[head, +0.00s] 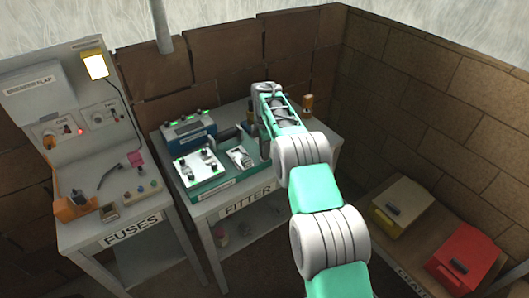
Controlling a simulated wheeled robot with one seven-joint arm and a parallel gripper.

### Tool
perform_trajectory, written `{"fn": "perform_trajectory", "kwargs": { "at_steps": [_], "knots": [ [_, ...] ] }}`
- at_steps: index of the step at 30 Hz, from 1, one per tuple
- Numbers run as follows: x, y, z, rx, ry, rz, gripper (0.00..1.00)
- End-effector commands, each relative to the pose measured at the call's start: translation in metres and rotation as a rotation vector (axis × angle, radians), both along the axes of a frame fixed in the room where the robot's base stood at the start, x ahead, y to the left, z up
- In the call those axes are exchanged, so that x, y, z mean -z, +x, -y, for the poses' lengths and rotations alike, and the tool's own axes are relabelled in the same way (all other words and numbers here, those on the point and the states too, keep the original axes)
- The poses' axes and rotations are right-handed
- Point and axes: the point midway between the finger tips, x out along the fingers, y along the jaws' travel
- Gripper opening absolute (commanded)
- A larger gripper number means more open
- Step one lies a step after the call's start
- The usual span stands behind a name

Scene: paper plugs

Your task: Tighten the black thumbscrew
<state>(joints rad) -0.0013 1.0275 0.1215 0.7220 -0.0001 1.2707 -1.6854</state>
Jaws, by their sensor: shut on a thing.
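A green tray (226,178) lies on the FITTER bench. A white plate (198,167) in it carries several small dark knobs, one at its left (183,163) and one at its back right (209,150). I cannot tell which, if any, is the black thumbscrew. My arm reaches over the bench from the front right. My gripper (251,130) points down by the right end of the tray, to the right of the white plate. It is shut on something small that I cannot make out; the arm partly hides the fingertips.
A blue box with green lights (188,130) stands behind the tray. A grey metal bracket (240,157) lies right of the plate. An orange-brown bottle (307,104) stands at the back right. The FUSES bench (110,222) is at left; yellow (402,207) and red (464,258) boxes are at right.

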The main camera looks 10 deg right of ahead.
Motion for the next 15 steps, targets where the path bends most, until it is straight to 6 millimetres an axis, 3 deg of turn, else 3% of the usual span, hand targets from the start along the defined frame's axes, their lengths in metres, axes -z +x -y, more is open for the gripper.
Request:
{"fn": "perform_trajectory", "kwargs": {
  "at_steps": [5, 15],
  "knots": [
    [0.0009, 0.0001, 0.0, 0.139, 0.0, 0.0, 0.0],
    [0.0002, 0.0002, 0.0, 0.872, 0.0, 0.001, 0.0]
  ]
}}
